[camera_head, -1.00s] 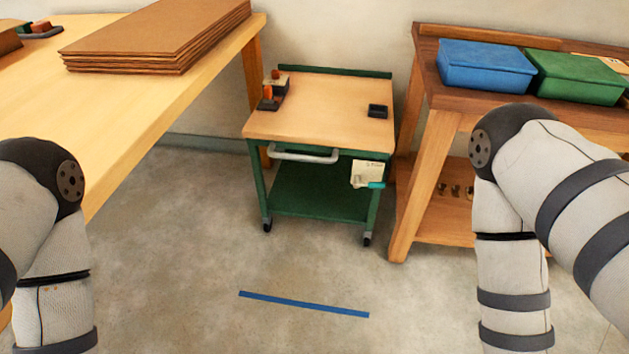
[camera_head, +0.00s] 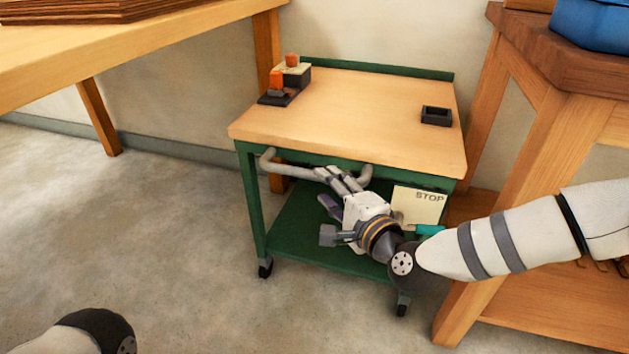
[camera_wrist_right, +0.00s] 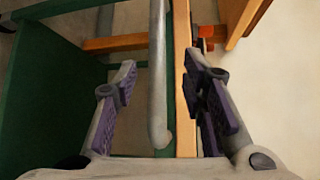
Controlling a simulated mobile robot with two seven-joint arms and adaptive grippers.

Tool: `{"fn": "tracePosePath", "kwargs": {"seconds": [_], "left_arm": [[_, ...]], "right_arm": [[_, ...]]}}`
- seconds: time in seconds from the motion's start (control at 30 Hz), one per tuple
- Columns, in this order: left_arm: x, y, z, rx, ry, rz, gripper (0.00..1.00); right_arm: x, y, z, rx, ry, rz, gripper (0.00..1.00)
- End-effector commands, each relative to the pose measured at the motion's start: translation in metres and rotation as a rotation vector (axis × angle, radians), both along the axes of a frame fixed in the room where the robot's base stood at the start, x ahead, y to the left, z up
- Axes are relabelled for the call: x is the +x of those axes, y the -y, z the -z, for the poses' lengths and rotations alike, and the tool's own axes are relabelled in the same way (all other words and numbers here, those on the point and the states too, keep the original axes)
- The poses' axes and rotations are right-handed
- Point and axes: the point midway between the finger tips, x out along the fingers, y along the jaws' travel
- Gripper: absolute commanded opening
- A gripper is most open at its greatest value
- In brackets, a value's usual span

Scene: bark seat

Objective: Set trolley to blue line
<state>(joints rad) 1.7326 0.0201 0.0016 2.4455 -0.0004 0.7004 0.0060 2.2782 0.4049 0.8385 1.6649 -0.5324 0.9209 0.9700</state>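The green trolley (camera_head: 350,103) with a pale wooden top stands against the wall. Its grey bar handle (camera_head: 290,170) runs along the front under the top. My right gripper (camera_head: 334,177) is at the handle's right half. In the right wrist view, the handle (camera_wrist_right: 157,75) lies between the two purple-padded fingers of the open gripper (camera_wrist_right: 160,100), with a gap on each side. The handle's exact depth between the fingers is hard to tell. The blue line is out of view now. My left gripper is out of view.
A wooden workbench (camera_head: 150,48) is at the left, and a darker wooden bench (camera_head: 555,100) stands close to the trolley's right side. A STOP card (camera_head: 418,207) hangs on the trolley's front. The floor (camera_head: 190,270) at front left is clear.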

Motion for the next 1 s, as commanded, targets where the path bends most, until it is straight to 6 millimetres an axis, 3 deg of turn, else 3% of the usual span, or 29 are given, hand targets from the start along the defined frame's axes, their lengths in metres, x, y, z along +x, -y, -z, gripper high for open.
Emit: {"fn": "tracePosePath", "kwargs": {"seconds": [0.1, 0.3, 0.63, 0.8, 1.0], "left_arm": [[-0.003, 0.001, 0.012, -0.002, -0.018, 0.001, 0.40], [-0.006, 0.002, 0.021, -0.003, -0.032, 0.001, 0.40], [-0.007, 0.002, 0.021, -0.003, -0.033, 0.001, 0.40], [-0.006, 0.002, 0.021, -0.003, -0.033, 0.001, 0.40], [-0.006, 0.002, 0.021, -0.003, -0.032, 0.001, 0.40]], "right_arm": [[0.026, -0.014, 0.011, -0.001, -0.003, 0.000, 0.38], [0.053, -0.029, 0.014, -0.001, -0.005, -0.001, 0.38], [0.059, -0.032, 0.011, -0.002, -0.004, -0.002, 0.38], [0.059, -0.031, 0.011, -0.002, -0.004, -0.002, 0.00], [0.058, -0.031, 0.012, -0.003, -0.004, -0.002, 0.00]]}}
